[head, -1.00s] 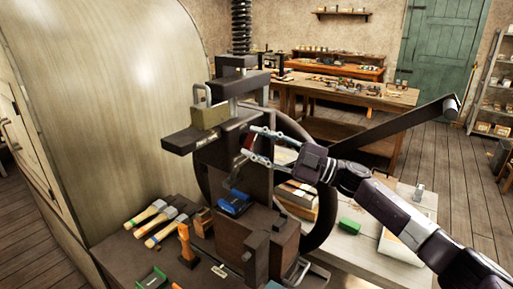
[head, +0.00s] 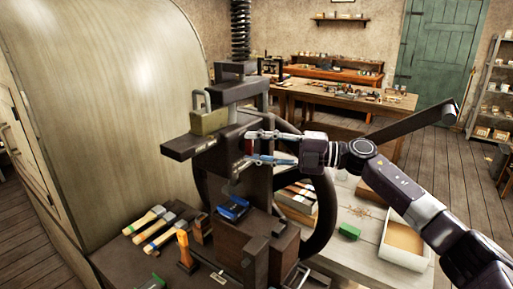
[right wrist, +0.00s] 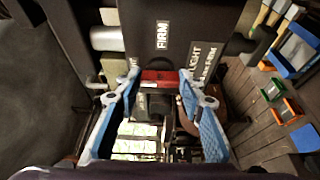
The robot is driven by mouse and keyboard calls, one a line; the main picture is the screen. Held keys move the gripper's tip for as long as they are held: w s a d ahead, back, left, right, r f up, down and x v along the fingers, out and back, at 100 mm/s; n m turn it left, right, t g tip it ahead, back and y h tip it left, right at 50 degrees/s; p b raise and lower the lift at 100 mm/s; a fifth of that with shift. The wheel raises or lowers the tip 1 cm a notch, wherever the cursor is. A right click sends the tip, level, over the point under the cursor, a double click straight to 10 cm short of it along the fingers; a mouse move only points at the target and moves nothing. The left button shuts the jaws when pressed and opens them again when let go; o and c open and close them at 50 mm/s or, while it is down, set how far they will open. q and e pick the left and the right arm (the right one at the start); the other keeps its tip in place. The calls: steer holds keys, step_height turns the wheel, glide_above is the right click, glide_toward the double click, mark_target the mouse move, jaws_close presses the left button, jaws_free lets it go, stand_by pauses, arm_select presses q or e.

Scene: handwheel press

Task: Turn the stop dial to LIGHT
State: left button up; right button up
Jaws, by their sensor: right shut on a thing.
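The press (head: 250,180) stands in the middle of the head view, with a dark body. The stop dial's red part (right wrist: 158,76) lies between my right fingertips in the right wrist view. My right gripper (head: 248,148) is shut on it at the press's side; its fingers also show in the wrist view (right wrist: 158,80). My left gripper is not in view.
A large handwheel (head: 325,215) stands behind the press, and a long dark lever (head: 410,124) slants above my right arm. Several handled tools (head: 155,225) lie at the left. A white open tray (head: 405,262) and a green block (head: 349,231) are on the right table.

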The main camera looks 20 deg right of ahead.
steer(key=shift+f, duration=0.15)
stand_by(0.3)
steer(key=o, duration=1.2)
steer(key=shift+c, duration=0.2)
steer(key=v, duration=1.2)
